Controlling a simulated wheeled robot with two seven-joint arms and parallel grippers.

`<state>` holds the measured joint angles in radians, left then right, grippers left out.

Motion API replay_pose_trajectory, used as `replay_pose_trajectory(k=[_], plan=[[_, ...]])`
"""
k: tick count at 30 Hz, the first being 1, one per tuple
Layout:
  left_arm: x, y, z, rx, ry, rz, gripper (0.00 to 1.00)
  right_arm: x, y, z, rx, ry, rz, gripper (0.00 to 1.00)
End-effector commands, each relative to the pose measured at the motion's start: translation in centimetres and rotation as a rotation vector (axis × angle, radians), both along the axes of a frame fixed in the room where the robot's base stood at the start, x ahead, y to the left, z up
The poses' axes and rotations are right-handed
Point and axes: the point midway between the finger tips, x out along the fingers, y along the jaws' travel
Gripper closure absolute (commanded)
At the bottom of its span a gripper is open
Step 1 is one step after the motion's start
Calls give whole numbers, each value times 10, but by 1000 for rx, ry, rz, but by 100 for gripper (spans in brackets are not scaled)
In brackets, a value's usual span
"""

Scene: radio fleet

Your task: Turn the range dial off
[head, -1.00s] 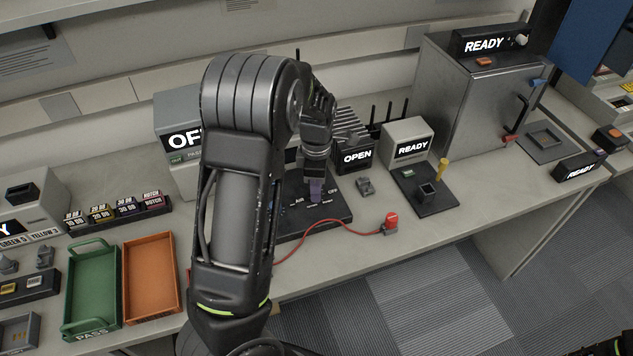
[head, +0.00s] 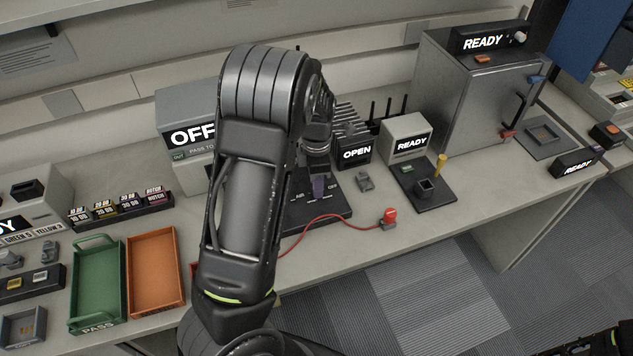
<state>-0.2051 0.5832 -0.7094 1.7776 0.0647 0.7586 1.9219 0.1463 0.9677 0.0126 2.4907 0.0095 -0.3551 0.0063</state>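The range dial panel (head: 335,208) is a dark plate on the bench with white labels, one reading OFF at its right. A purple upright piece (head: 319,187), which looks like the dial's knob, stands on it near the OFF label. My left gripper (head: 317,165) points down right above this purple piece. My arm and wrist cover its fingers, so I cannot tell whether they are open or closed around it. The left part of the panel is hidden behind my arm.
A box with an OFF display (head: 187,135) stands behind my arm. Green (head: 97,290) and orange trays (head: 154,272) lie left. OPEN (head: 357,152) and READY boxes (head: 408,140) stand behind right.

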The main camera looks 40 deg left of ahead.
Motion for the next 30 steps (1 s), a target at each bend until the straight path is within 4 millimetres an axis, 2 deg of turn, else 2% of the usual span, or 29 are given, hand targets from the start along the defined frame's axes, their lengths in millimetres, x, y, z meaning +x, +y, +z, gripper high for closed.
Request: replay_pose_trajectory(k=[1, 6, 17, 30], plan=[[0, 0, 0, 0, 0, 0, 64, 0, 0, 0, 0, 0, 0, 64], [0, 0, 0, 0, 1, -2, 51, 0, 0, 0, 0, 0, 0, 64], [0, -1, 6, -1, 1, -3, 51, 0, 0, -1, 0, 0, 0, 64], [1, -1, 70, -1, -1, -4, 51, 1, 0, -5, 2, -3, 0, 64]])
